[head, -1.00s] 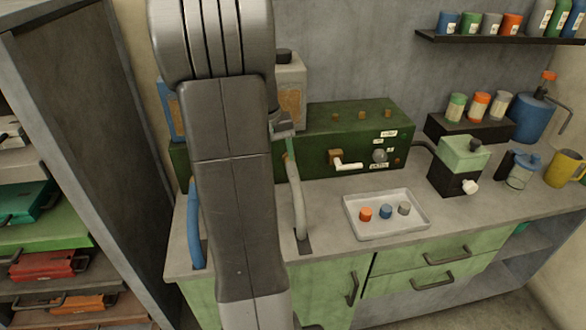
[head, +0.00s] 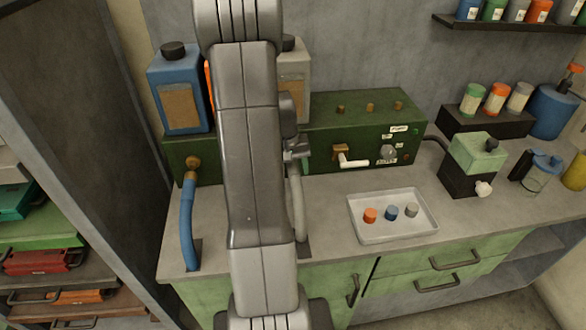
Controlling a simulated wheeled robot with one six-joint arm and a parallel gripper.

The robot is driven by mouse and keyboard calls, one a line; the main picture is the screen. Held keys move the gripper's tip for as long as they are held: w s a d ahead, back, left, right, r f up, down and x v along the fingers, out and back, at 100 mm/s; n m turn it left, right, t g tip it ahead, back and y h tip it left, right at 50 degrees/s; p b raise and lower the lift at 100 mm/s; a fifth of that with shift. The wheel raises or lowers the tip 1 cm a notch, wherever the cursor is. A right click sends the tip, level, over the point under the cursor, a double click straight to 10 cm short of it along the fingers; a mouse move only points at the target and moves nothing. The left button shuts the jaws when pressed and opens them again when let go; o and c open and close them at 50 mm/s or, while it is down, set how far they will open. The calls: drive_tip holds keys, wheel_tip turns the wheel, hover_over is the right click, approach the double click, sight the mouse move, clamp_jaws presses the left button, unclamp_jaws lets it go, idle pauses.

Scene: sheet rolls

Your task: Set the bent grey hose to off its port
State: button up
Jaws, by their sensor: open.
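The bent grey hose (head: 298,205) stands at the front of the dark green machine (head: 360,125), its lower end at a dark slot in the counter. Its upper end and its port are hidden behind my arm and gripper. My gripper (head: 299,151) is open, at the top of the visible hose. I cannot tell whether the hose lies between the fingers.
A blue hose (head: 187,225) runs to a brass port left of my arm. A white tray (head: 392,238) with small caps lies to the right. A white-handled valve (head: 352,160) sticks out of the machine. Blue (head: 180,95) and grey (head: 296,75) canisters stand on top.

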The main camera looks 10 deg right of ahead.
sight(296, 184)
drive_tip(key=shift+c, duration=0.2)
clamp_jaws()
drive_tip(key=shift+s+f+b, duration=0.15)
drive_tip(key=shift+s+b, duration=0.2)
drive_tip(key=shift+s, duration=0.05)
drive_tip(key=shift+s+b, duration=0.75)
drive_tip(key=shift+s, duration=1.5)
drive_tip(key=shift+o, duration=0.2)
unclamp_jaws()
drive_tip(key=shift+s, duration=0.15)
